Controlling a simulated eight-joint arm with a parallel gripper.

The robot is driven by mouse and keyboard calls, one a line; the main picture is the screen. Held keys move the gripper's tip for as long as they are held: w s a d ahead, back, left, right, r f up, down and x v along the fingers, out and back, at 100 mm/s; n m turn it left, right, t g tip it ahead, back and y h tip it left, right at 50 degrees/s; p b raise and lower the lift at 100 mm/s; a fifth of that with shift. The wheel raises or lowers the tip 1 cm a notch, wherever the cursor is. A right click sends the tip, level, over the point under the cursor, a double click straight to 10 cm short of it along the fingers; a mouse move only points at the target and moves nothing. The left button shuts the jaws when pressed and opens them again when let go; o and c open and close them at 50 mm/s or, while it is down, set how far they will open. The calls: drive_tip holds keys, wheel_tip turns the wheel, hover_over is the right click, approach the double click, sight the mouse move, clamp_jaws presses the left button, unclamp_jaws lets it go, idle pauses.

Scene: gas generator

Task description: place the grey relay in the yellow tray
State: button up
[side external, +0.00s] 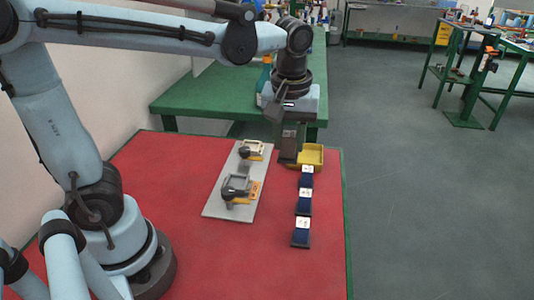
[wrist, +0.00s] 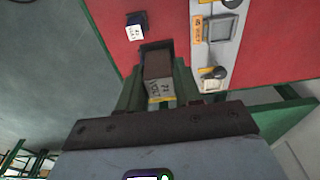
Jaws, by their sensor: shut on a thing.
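The grey relay (wrist: 158,68), a box with a printed label, is between the fingers of my gripper (wrist: 156,88) in the wrist view, and the fingers are shut on it. In the side external view my gripper (side external: 288,150) points down over the red table, just left of and partly in front of the yellow tray (side external: 313,155). The relay is hard to tell from the dark fingers there. The tray's left part is hidden behind the gripper. A thin yellow strip shows by the relay in the wrist view; I cannot tell whether it is the tray.
Several dark blue blocks with white tops (side external: 304,203) stand in a row in front of the tray. A grey plate (side external: 214,208) with two yellow-and-black devices lies to the left. The red table (side external: 180,240) is bare at the front. A green bench (side external: 195,103) stands behind.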

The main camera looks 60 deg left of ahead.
drive_tip(key=w+f, duration=0.3)
drive_tip(key=w, duration=0.9)
drive_tip(key=w+a+f, duration=0.1)
drive_tip(key=a+f, duration=0.1)
drive_tip(key=a, duration=0.1)
drive_tip(key=w+a+f, duration=0.1)
drive_tip(key=a+f, duration=0.1)
drive_tip(key=a, duration=0.2)
drive_tip(key=w+a+f, duration=0.2)
drive_tip(key=a+f, duration=0.1)
drive_tip(key=a, duration=0.1)
drive_tip(key=shift+a, duration=0.15)
drive_tip(key=shift+f, duration=2.05)
drive_tip(key=shift+f, duration=0.1)
drive_tip(key=o, duration=1.1)
drive_tip(key=shift+c, duration=0.2)
